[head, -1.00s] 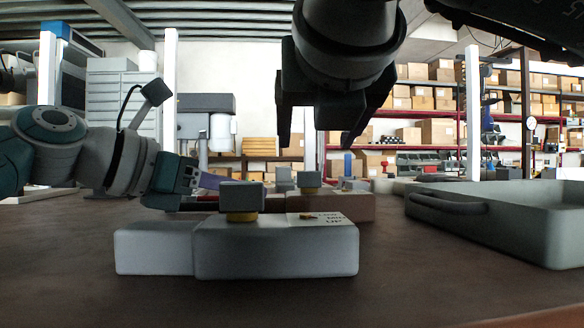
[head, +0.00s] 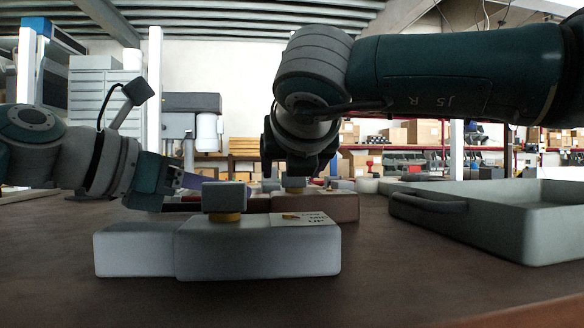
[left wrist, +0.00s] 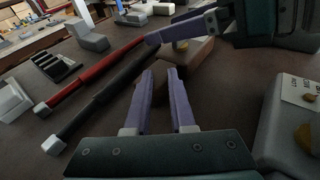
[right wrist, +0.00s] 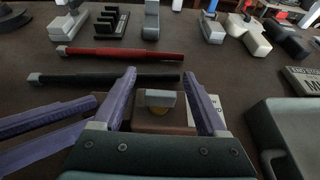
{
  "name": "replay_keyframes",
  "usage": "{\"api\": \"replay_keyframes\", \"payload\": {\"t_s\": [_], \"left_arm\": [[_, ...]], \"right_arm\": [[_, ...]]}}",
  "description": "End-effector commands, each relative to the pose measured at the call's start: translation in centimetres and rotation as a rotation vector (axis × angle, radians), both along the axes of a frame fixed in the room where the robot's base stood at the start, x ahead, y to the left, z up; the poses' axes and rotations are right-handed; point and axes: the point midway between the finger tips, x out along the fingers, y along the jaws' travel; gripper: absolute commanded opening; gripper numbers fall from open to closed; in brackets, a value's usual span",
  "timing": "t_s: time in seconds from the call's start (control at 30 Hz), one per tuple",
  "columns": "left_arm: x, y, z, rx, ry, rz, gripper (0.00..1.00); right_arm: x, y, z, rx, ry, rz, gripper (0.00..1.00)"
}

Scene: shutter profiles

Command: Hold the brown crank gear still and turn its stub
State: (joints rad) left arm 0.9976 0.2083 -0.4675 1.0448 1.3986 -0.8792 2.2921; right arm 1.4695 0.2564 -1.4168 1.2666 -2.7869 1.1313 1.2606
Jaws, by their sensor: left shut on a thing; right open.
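The brown crank gear (head: 338,208) lies on the table behind a grey gear unit. It also shows in the left wrist view (left wrist: 197,52). Its grey stub (right wrist: 162,98) with a yellow collar stands up between the fingers of my right gripper (right wrist: 160,76), which is open above the gear; contact is not clear. In the head view the grey unit hides the left fingertips and part of the brown gear.
The grey gear unit (head: 258,250) with its own stub (head: 224,197) stands in front. A grey tray (head: 510,225) is at right. A black rod (right wrist: 110,78) and a red rod (right wrist: 125,54) lie beyond the brown gear, with several small parts farther back.

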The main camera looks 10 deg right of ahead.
Motion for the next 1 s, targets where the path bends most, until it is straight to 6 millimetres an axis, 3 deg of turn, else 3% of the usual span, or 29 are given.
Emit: {"api": "replay_keyframes", "payload": {"t_s": [0.03,0.17,0.77,1.0], "left_arm": [[-0.68,-0.20,-2.87,0.038,0.055,-0.018,0.00],[-0.68,-0.20,-2.87,0.038,0.055,-0.018,0.00],[-0.69,-0.22,-2.87,0.038,0.055,-0.018,0.00],[-0.69,-0.24,-2.87,0.038,0.055,-0.019,0.00]], "right_arm": [[-0.01,0.02,-0.19,0.000,0.000,0.000,0.75],[-0.02,0.02,-0.19,0.000,0.000,0.000,0.67],[-0.07,0.17,-0.19,0.001,0.000,0.004,0.00],[-0.10,0.27,-0.21,0.002,0.001,0.012,0.00]]}}
